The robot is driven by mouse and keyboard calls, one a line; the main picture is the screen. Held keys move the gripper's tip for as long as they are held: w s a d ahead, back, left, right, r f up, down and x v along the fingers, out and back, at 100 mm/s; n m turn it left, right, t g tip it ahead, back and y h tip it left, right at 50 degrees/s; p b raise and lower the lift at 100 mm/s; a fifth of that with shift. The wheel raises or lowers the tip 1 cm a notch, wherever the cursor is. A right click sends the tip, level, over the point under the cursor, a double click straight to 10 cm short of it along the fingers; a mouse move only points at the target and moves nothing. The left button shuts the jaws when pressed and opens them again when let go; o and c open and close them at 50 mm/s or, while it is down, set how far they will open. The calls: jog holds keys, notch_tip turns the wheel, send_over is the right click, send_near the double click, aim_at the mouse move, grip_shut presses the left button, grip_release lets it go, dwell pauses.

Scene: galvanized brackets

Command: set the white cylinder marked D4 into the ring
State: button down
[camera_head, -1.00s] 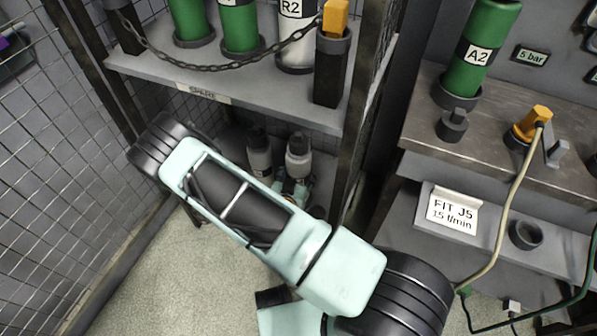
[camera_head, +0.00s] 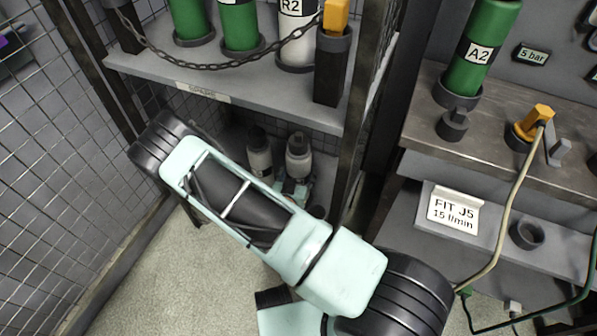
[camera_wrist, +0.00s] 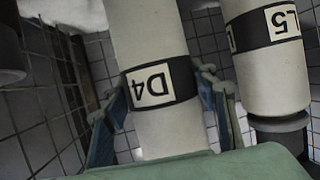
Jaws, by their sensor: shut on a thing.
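The white cylinder marked D4 (camera_wrist: 160,90) has a black band, and its label appears upside down in the wrist view. My gripper (camera_wrist: 160,115) is shut on it, with a blue finger on each side. In the head view my gripper (camera_head: 294,188) is low under the shelf, partly hidden by my arm. Two white-and-grey cylinders show there, and their labels cannot be read. A dark ring-like holder (camera_wrist: 10,62) shows at the left edge of the wrist view. An empty dark ring (camera_head: 527,234) stands on the right lower shelf. I cannot tell which is the task's ring.
A white cylinder marked L5 (camera_wrist: 270,60) stands close right of D4 in a dark base (camera_wrist: 279,130). Above is a shelf (camera_head: 230,92) with green cylinders, an R2 cylinder (camera_head: 296,40) and a chain (camera_head: 200,66). Wire mesh (camera_head: 50,150) closes the left side.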

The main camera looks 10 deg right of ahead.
jog(key=shift+w+f, duration=0.1)
jog(key=shift+f, duration=0.05)
jog(key=shift+f+b, duration=1.05)
jog(key=shift+b, duration=0.15)
jog(key=c, duration=0.9)
grip_release()
jog(key=shift+o, duration=0.8)
jog(key=v, duration=0.7)
jog(key=shift+s, duration=0.3)
jog(key=shift+a, duration=0.15)
